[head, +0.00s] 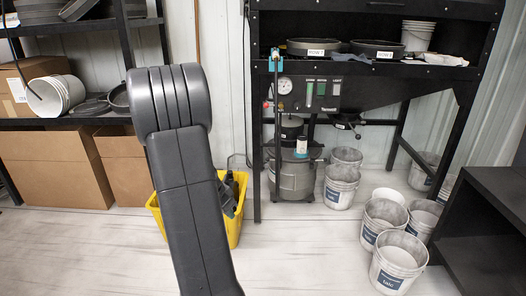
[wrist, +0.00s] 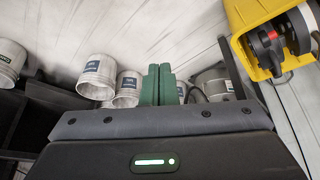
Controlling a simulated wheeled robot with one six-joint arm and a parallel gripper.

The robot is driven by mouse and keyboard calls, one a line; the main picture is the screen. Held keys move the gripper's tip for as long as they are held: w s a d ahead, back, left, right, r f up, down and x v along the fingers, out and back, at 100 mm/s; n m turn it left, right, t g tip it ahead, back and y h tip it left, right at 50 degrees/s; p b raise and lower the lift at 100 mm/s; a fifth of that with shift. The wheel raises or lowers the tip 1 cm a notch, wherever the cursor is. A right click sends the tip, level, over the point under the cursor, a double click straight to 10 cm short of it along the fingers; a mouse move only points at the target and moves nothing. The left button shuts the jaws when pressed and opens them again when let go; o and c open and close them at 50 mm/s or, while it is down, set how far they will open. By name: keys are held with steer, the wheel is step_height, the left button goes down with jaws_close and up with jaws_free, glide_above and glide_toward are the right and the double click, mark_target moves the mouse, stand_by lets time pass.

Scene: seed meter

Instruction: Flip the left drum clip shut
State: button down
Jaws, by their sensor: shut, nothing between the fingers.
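A grey metal drum (head: 297,178) stands on the floor under the black bench, left of the white buckets. Its clips are too small to make out, so I cannot tell whether the left one is open or shut. The drum also shows partly in the wrist view (wrist: 214,84), behind my gripper's housing. My gripper (wrist: 157,72) shows in the wrist view with its green fingers together and nothing between them. It is apart from the drum. In the head view my arm fills the middle left, and the fingers cannot be made out.
Several white buckets (head: 397,262) stand on the floor right of the drum. A yellow mop bucket (head: 233,228) is left of it, partly behind my arm. A black bench leg (head: 256,150) rises beside the drum. The pale floor (head: 310,260) in front is clear.

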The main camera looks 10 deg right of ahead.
steer(key=w+a+f+m+h+p, duration=0.1)
steer(key=w+a+f+m, duration=0.3)
steer(key=w, duration=0.6)
steer(key=shift+a+f+m+t+p, duration=0.3)
steer(key=shift+a+f+m+t, duration=0.1)
steer(key=shift+a+f, duration=0.25)
steer(key=shift+w+r, duration=0.1)
